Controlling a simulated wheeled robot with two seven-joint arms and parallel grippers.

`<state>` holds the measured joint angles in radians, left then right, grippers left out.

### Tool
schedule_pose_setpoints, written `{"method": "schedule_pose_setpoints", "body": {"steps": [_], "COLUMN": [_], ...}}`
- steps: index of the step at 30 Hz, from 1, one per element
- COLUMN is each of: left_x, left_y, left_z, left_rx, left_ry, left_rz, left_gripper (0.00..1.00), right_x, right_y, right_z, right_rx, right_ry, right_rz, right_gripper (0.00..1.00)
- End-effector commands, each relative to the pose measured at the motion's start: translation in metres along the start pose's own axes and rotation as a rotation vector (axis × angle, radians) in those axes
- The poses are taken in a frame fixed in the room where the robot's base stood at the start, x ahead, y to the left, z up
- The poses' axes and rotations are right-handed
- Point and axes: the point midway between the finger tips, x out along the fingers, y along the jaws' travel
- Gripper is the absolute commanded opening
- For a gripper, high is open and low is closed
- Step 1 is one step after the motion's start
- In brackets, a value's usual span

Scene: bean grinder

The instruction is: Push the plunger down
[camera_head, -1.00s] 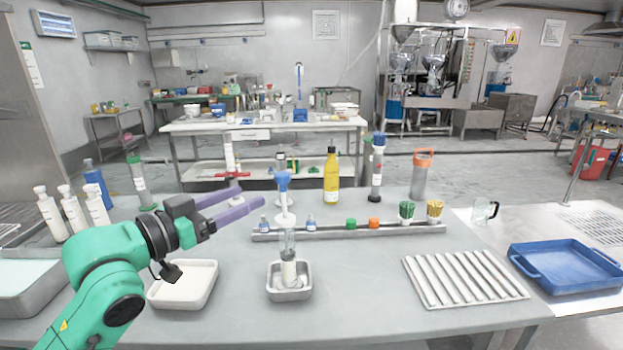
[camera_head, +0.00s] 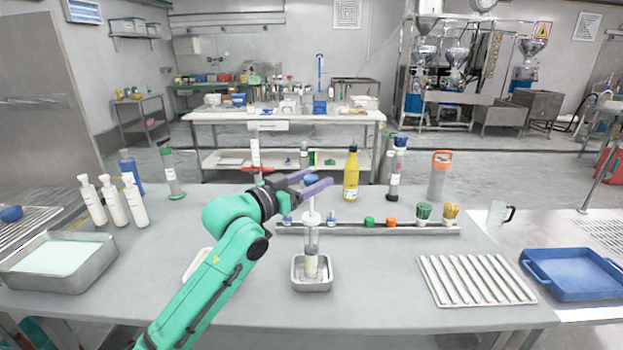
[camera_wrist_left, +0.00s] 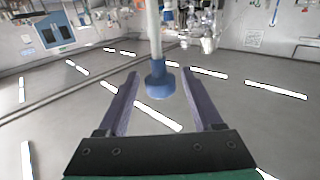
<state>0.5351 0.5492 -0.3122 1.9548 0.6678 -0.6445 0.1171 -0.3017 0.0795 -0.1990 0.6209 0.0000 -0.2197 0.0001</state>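The plunger (camera_head: 311,218) stands upright, with a white rod, a white disc and a blue knob (camera_head: 311,180) on top. Its lower end goes into a clear tube (camera_head: 312,239) with pale contents, standing in a small steel tray (camera_head: 299,284). My left gripper (camera_head: 320,177) is open at knob height, its purple fingers on either side of the knob. In the left wrist view, the blue knob (camera_wrist_left: 160,84) and white rod (camera_wrist_left: 153,28) show between the open fingers (camera_wrist_left: 160,88), with gaps on both sides. My right gripper is not in view.
A steel rail (camera_head: 370,230) with small bottles and caps runs behind the tube. A yellow bottle (camera_head: 351,175) stands behind it. A ribbed rack (camera_head: 475,280) and blue tray (camera_head: 572,272) lie to the right. A white tray (camera_head: 195,262) is partly hidden by my left arm.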

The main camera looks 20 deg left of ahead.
Motion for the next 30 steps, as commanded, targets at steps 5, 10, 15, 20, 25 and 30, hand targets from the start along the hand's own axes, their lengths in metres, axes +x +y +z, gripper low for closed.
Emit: {"method": "schedule_pose_setpoints", "body": {"steps": [5,10,15,20,25,30], "left_x": [-0.0004,-0.0005,-0.0006,-0.0006,-0.0006,-0.0006], "left_y": [-0.0002,-0.0002,-0.0003,-0.0003,-0.0003,-0.0003], "left_z": [0.0001,0.0001,0.0000,0.0000,0.0000,0.0000], "left_rx": [0.000,0.000,0.000,0.000,0.000,0.000], "left_ry": [0.000,0.000,0.000,0.000,0.000,0.000], "left_rz": [0.000,0.000,0.000,0.000,-0.001,0.000], "left_gripper": [0.00,0.00,0.00,0.00,0.00,0.00], "right_x": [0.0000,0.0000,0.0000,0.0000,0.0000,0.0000], "right_y": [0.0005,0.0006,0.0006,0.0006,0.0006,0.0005], "right_z": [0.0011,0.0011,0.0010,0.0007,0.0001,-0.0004], "right_rx": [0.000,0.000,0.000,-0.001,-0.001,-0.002], "right_ry": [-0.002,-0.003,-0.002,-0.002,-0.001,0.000], "right_rz": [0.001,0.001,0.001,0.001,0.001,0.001], "right_gripper": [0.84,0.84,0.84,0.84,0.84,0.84]}}
